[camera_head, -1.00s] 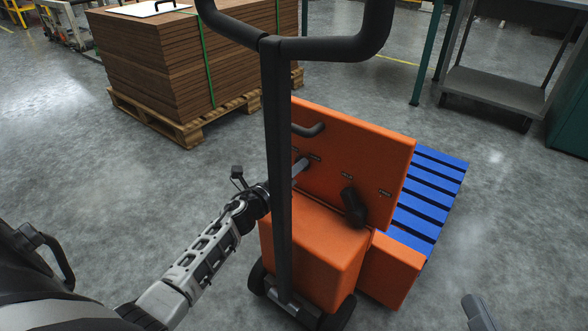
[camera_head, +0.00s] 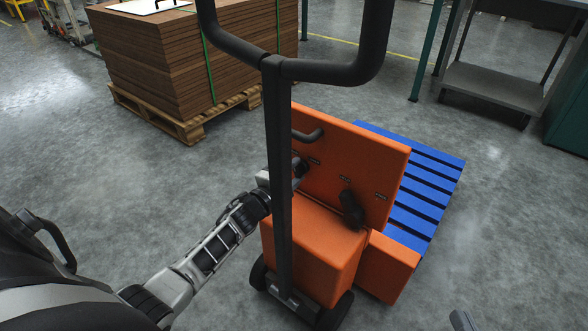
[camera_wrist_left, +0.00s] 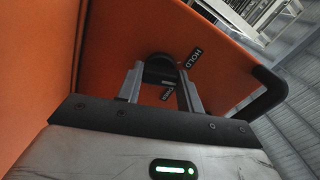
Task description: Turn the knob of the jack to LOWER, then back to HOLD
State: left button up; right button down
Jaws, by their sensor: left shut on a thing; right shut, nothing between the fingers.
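The jack is an orange body (camera_head: 315,250) with an upright orange panel (camera_head: 365,150). Its black knob (camera_wrist_left: 158,68) is on the panel, with a HOLD label (camera_wrist_left: 194,58) to its right and another label, partly hidden by a finger, below it. My left gripper (camera_wrist_left: 160,90) has one finger on each side of the knob and is shut on it. In the head view the jack's post partly hides my left gripper (camera_head: 296,172) at the panel. Only a tip of my right gripper (camera_head: 461,321) shows at the bottom edge, shut and apart from the jack.
A black push handle (camera_head: 330,73) rises in front of the panel. A black lever (camera_head: 351,210) and a curved black bar (camera_head: 308,136) are on the panel. A blue slatted platform (camera_head: 425,190) lies behind. Stacked brown boards (camera_head: 160,65) stand left on a wooden pallet (camera_head: 190,128).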

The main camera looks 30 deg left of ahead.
pick_arm(q)
jog(key=n+p, duration=0.1)
jog(key=n, duration=0.1)
jog(key=shift+n, duration=0.3)
jog(key=shift+n+p, duration=0.4)
jog(key=shift+n, duration=1.1)
pick_arm(e)
jog(key=shift+s+d+f+n+g+h, duration=0.2)
jog(key=shift+d+f+n+g+h, duration=0.15)
jog(key=shift+h, duration=0.15)
pick_arm(q)
jog(key=o, duration=1)
